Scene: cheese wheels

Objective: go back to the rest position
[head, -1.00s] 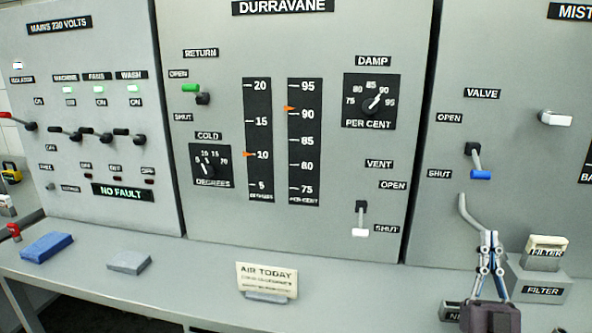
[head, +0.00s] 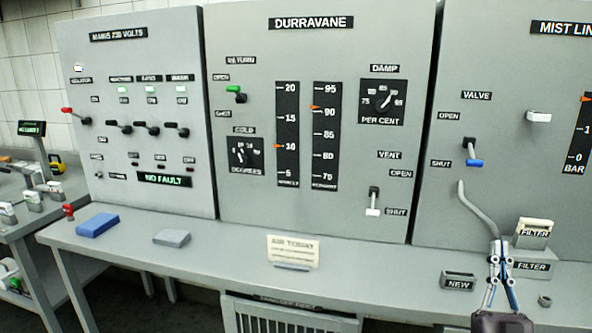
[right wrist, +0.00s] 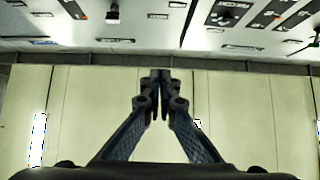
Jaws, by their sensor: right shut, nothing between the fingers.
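My right gripper (head: 499,245) is in the lower right of the head view, in front of the bench and below the mist line panel. Its fingers are together and hold nothing. In the right wrist view the right gripper (right wrist: 160,75) also shows with its fingertips touching, empty. Beyond it there are pale walls and the panels seen at an odd angle. My left gripper does not show in either view.
A grey bench (head: 225,252) runs along the panels. On it are a blue block (head: 97,225), a grey block (head: 171,238), an "AIR TODAY" card (head: 293,250), a "NEW" holder (head: 459,281) and a filter box (head: 533,233). A side table (head: 40,228) stands at the left.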

